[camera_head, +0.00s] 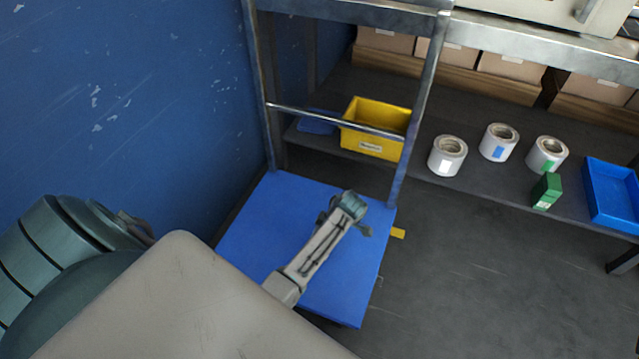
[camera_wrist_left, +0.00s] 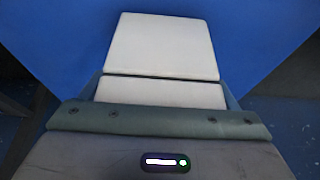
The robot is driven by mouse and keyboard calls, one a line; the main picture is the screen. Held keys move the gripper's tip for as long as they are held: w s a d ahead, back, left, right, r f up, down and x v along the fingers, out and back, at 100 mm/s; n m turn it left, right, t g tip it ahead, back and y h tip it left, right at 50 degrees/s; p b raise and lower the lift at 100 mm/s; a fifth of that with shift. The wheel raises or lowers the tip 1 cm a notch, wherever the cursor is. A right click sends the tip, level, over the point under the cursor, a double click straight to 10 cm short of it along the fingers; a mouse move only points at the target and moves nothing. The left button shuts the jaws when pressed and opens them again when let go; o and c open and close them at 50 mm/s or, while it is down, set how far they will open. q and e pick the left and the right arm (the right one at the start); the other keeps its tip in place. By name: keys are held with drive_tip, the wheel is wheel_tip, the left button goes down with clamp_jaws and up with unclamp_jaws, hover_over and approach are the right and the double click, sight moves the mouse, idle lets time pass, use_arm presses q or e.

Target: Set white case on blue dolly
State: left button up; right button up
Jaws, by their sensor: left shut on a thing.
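The blue dolly (camera_head: 245,235) stands on the floor by the blue wall, with a metal frame at its far end. My left arm reaches over its deck, and my left gripper (camera_head: 345,208) is above the deck. In the left wrist view, a white case (camera_wrist_left: 160,45) with a dark seam across it sits just ahead of the gripper. The blue deck (camera_wrist_left: 60,40) fills the background there. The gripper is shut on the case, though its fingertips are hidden. The head view does not show the case clearly; I cannot tell whether it touches the deck. My right gripper is not in view.
The dolly's metal frame (camera_head: 419,95) rises beyond the gripper. Cartons (camera_head: 510,68) stand farther back. Floor right of the dolly is clear.

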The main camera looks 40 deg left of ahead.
use_arm(q)
drive_tip(key=shift+f, duration=0.45)
drive_tip(key=shift+r, duration=0.15)
drive_tip(key=o, duration=1)
